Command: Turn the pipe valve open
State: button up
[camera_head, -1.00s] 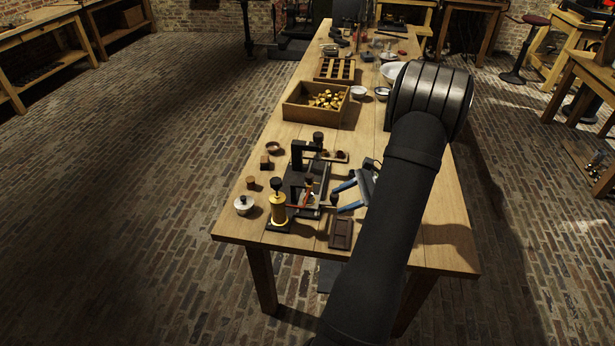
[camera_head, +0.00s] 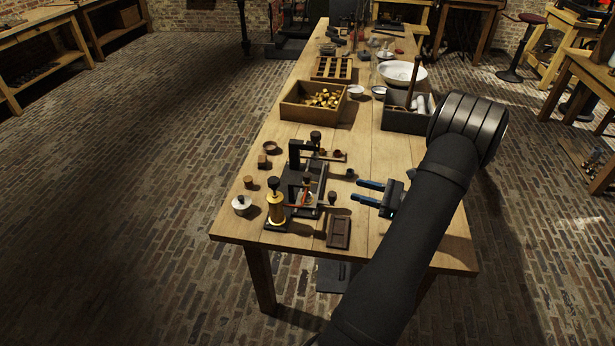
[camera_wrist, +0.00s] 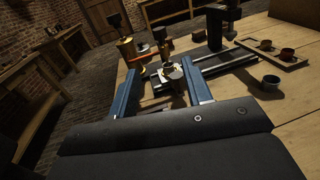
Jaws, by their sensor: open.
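A black-framed apparatus (camera_head: 312,190) stands near the front of the bench, with a brass cylinder (camera_head: 276,207) at its front left, also in the wrist view (camera_wrist: 128,51). An orange-red bar shows beside the cylinder in the wrist view (camera_wrist: 141,54). A small dark knob (camera_head: 332,197) stands at the apparatus's right side. Which part is the pipe valve I cannot tell for sure. My gripper (camera_head: 357,191) is open and empty, its blue fingers pointing left just right of the knob.
A dark flat tray (camera_head: 339,232) lies in front of the gripper. A small dark cup (camera_head: 350,174) stands behind it. A wooden box of brass pieces (camera_head: 313,102) and a grey bin (camera_head: 402,121) stand farther back. The bench right of the gripper is clear.

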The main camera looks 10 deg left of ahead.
aim_at(307, 175)
jog(key=x, duration=1.6)
jog(key=shift+a, duration=0.45)
jog(key=shift+s, duration=0.1)
jog(key=c, duration=1)
